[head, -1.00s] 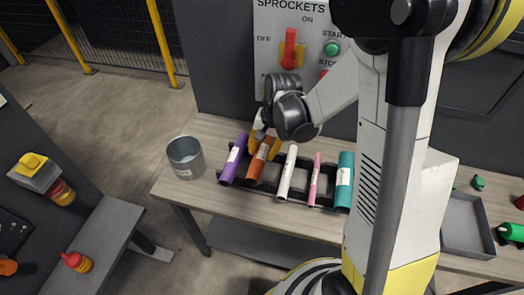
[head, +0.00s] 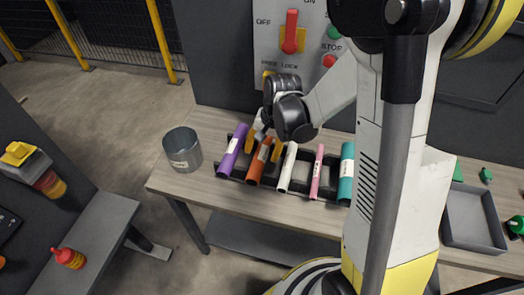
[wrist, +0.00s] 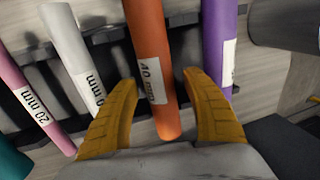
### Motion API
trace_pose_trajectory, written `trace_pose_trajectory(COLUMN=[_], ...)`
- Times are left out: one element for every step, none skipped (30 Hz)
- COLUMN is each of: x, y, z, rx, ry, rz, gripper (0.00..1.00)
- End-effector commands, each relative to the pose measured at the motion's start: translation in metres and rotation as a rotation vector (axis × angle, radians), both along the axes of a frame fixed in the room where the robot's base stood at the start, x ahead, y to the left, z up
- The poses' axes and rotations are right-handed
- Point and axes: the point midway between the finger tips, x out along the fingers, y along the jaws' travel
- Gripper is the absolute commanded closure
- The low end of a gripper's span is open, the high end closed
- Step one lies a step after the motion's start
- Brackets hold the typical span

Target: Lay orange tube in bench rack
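The orange tube (head: 259,161) lies in the black bench rack (head: 329,187), between the purple tube (head: 232,151) and the white tube (head: 287,167). In the wrist view the orange tube (wrist: 153,70) has a white "40 mm" label. My gripper (head: 263,145) is over the tube's upper part, one yellow finger on each side. In the wrist view my gripper (wrist: 160,108) is open, with visible gaps between both fingers and the tube. My gripper partly hides the tube's far end in the head view.
A pink tube (head: 317,172) and a teal tube (head: 346,174) lie further right in the rack. A grey metal bucket (head: 182,152) stands left of the rack. A control panel (head: 275,52) with a red lever is behind. A grey tray (head: 470,218) is at right.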

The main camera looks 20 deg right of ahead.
Motion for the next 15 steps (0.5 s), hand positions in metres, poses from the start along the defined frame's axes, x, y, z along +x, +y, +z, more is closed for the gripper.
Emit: trace_pose_trajectory(x=[0.000, 0.000, 0.000, 0.000, 0.000, 0.000, 0.000, 0.000, 0.000, 0.000, -0.001, -0.001, -0.002, -0.003, -0.004], y=[0.000, 0.000, 0.000, 0.000, 0.000, 0.000, 0.000, 0.000, 0.000, -0.001, -0.001, -0.002, -0.003, -0.003, -0.005], z=[0.000, 0.000, 0.000, 0.000, 0.000, 0.000, 0.000, 0.001, 0.002, 0.004, 0.007, 0.012, 0.016, 0.021, 0.029], rx=[0.000, 0.000, 0.000, 0.000, 0.000, 0.000, 0.000, 0.000, 0.000, 0.000, 0.000, 0.000, 0.000, 0.000, 0.000], ry=[0.000, 0.000, 0.000, 0.000, 0.000, 0.000, 0.000, 0.000, 0.000, 0.000, 0.000, 0.000, 0.000, 0.000, 0.000], rz=[0.000, 0.000, 0.000, 0.000, 0.000, 0.000, 0.000, 0.000, 0.000, 0.000, 0.000, -0.001, -0.001, -0.001, -0.001], gripper=[0.44, 0.44, 0.44, 0.44, 0.44, 0.44, 0.44, 0.44, 0.44, 0.44, 0.44, 0.44, 0.44, 0.44, 0.44])
